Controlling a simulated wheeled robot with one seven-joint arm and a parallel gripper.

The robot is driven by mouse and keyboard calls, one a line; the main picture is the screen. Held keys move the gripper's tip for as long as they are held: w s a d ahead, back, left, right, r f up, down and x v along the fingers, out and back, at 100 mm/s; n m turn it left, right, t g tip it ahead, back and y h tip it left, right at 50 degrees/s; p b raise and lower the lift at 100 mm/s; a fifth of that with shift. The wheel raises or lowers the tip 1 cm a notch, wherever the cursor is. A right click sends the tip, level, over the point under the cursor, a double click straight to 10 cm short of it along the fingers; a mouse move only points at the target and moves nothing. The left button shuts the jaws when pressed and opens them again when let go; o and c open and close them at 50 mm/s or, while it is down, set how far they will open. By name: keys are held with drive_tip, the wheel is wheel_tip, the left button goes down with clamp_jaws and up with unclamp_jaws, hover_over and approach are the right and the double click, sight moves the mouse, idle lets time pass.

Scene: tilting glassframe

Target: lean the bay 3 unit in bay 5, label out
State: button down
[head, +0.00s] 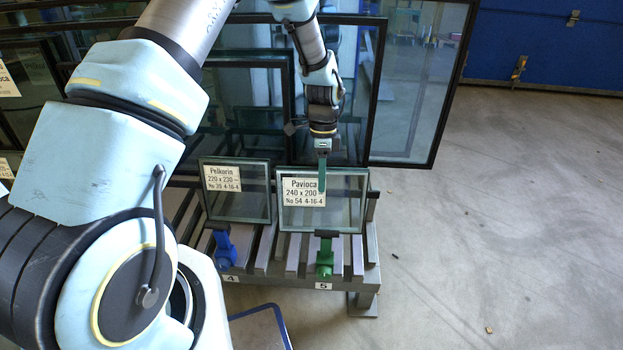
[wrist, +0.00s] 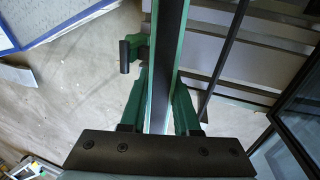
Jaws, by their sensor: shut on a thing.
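The glass unit labelled Pavioca (head: 336,213) stands over bay 5 of the rack, its label (head: 304,192) facing out toward my head camera. My gripper (head: 322,172) is shut on the unit's top edge, right of the label. In the wrist view the fingers (wrist: 160,85) close on both sides of the dark edge strip (wrist: 166,55). The bay 5 plate (head: 323,286) and green stop (head: 324,258) are just below the unit's lower edge. Whether that edge touches the rack, and how far the unit tilts, I cannot tell.
Large dark-framed panes (head: 415,90) stand behind the rack. The floor (head: 500,220) to the right is mostly clear.

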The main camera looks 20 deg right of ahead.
drive_tip(key=shift+s+d+f+b, duration=0.15)
drive_tip(key=shift+s+d+f, duration=0.15)
drive_tip(key=shift+d, duration=0.15)
drive_tip(key=shift+s+d+f+b, duration=0.15)
drive_tip(key=shift+s+d, duration=0.15)
drive_tip(key=shift+d, duration=0.1)
drive_tip(key=w+d+f+b, duration=0.3)
drive_tip(key=w+f+b, duration=0.3)
drive_tip(key=w, duration=0.2)
drive_tip(key=shift+d+f+b, duration=0.25)
drive_tip(key=shift+d+b, duration=0.05)
drive_tip(key=shift+d, duration=0.05)
idle(0.4)
idle(0.5)
drive_tip(key=shift+s+f, duration=0.1)
drive_tip(key=shift+f, duration=0.3)
idle(0.5)
